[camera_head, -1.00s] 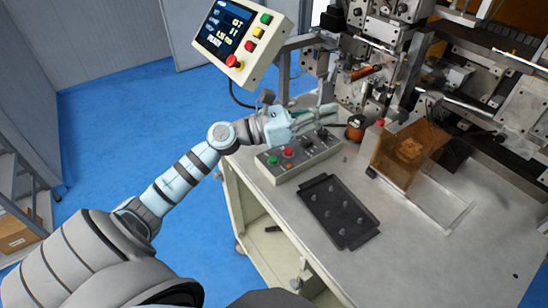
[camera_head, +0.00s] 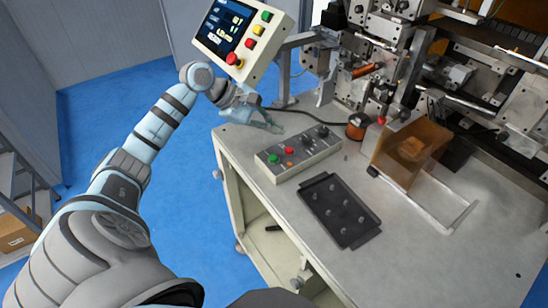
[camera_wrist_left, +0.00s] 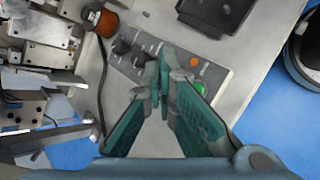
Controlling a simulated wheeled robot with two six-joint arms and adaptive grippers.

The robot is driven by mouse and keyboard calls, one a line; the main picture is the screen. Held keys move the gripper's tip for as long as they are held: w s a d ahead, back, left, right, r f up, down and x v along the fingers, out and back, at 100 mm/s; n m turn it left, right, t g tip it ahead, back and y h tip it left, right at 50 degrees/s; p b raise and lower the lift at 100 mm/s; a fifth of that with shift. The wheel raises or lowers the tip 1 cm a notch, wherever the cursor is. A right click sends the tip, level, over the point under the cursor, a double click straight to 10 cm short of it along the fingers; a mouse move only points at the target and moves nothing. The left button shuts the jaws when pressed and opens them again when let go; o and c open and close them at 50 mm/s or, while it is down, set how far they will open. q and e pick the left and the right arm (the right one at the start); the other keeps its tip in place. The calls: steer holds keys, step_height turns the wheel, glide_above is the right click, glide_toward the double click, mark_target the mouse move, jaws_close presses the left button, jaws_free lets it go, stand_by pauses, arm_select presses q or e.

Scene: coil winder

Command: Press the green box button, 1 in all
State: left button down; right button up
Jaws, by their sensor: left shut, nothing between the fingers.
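The green box button (camera_head: 272,159) is at the near left end of the grey control box (camera_head: 318,154) on the bench. In the left wrist view, the green button (camera_wrist_left: 200,88) shows just right of the fingers, partly hidden by one of them. My left gripper (camera_head: 276,128) is shut and empty, behind the box's left end and apart from the button. In the left wrist view the gripper's fingertips (camera_wrist_left: 163,58) meet over the box panel. My right gripper is not in view.
A red button (camera_head: 289,150), an orange button (camera_head: 290,163) and dark knobs share the box. A control panel (camera_head: 241,35) overhangs behind my gripper. A black tray (camera_head: 340,210) lies in front, and an orange spool (camera_head: 356,126) stands to the right.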

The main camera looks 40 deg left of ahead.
arm_select(q)
steer(key=b, duration=0.4)
glide_above(274, 159)
step_height(274, 159, down, 7)
steer(key=shift+r, duration=0.2)
steer(key=shift+f+b, duration=0.3)
steer(key=shift+f, duration=0.1)
stand_by(0.6)
steer(key=shift+f+b, duration=0.35)
steer(key=shift+b, duration=0.2)
